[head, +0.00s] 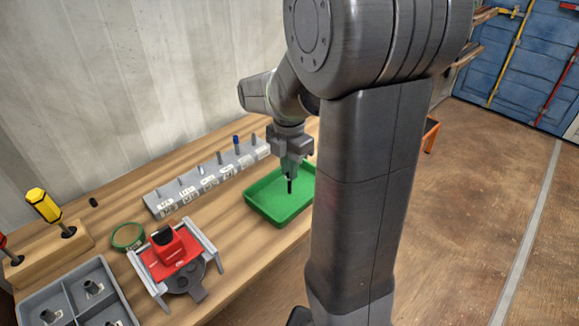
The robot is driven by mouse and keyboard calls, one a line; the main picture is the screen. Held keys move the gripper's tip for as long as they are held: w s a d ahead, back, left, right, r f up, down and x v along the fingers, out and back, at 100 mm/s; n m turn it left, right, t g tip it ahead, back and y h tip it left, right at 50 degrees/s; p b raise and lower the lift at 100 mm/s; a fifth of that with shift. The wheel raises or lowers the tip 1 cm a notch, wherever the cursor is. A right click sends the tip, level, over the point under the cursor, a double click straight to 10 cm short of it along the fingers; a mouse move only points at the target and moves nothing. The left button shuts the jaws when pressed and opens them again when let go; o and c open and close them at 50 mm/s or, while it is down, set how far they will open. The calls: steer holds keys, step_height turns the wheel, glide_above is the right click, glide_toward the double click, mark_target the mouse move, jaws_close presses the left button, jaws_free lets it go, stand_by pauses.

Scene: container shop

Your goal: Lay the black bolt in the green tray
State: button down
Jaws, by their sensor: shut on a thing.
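The green tray (264,206) lies on the wooden bench, right of the middle of the bench top, partly hidden on its right by my arm. My gripper (290,177) points down over the tray. It is shut on the black bolt (290,187), a small dark upright piece that sticks out below the fingertips. The bolt appears over the tray's inside. I cannot tell whether its lower end touches the tray floor.
A grey rack (207,182) with several pegs stands behind the tray. A red device in a grey frame (172,254), a green ring (128,236), a grey compartment box (72,290) and a wooden block (45,255) with a yellow screwdriver (44,205) stand to the left.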

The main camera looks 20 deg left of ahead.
steer(key=shift+f, duration=0.2)
steer(key=c, duration=1.4)
jaws_free()
steer(key=shift+r, duration=0.15)
step_height(320, 180, up, 12)
steer(key=shift+p, duration=0.3)
steer(key=shift+d+r, duration=0.1)
